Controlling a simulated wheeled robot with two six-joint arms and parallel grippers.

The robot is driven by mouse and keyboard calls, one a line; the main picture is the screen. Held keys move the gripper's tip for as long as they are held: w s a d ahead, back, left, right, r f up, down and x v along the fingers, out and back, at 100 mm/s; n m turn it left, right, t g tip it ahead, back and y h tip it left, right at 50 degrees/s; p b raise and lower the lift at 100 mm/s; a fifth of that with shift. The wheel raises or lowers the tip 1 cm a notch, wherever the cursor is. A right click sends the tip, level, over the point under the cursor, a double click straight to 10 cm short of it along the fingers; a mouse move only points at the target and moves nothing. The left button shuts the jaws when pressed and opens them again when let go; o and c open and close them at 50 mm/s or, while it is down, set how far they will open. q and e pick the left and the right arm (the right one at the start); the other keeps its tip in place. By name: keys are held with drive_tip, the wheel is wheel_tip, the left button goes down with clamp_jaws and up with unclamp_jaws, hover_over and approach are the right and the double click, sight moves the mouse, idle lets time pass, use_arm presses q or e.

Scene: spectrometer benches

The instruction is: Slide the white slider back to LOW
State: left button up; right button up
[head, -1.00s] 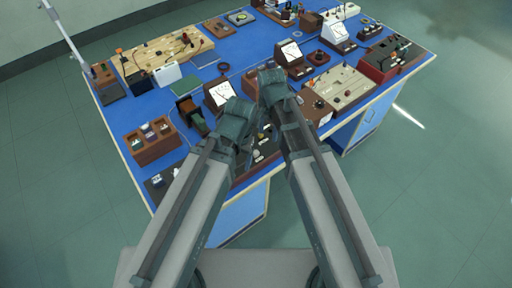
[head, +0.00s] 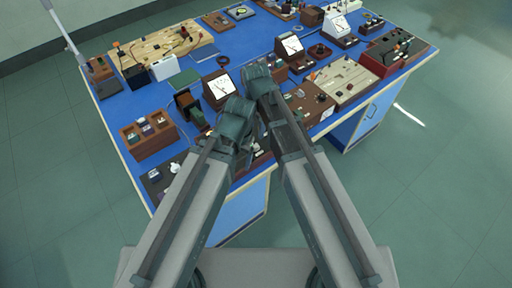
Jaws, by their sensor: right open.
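I cannot make out the white slider for certain; it is too small or hidden. A dark panel (head: 262,160) at the bench's front edge is mostly covered by my arms. My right gripper (head: 258,73) is at the far end of the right arm, above the middle of the bench, beside a white-faced meter; it is open, and its fingers are hard to see. My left gripper (head: 236,110) is just left of it and nearer, over the front part of the bench; its fingers are hidden, so its opening cannot be told.
The blue bench (head: 120,101) is crowded. White-faced meters (head: 219,88) stand behind my grippers. A brown box (head: 310,104) and a cream panel (head: 346,82) are to the right. A wooden box with compartments (head: 150,146) is at the left. Some blue surface is bare at the left.

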sight(256, 146)
use_arm(q)
wheel_tip(256, 146, down, 10)
drive_tip(key=b, duration=0.9)
use_arm(e)
wheel_tip(256, 146, down, 10)
clamp_jaws()
idle(0.5)
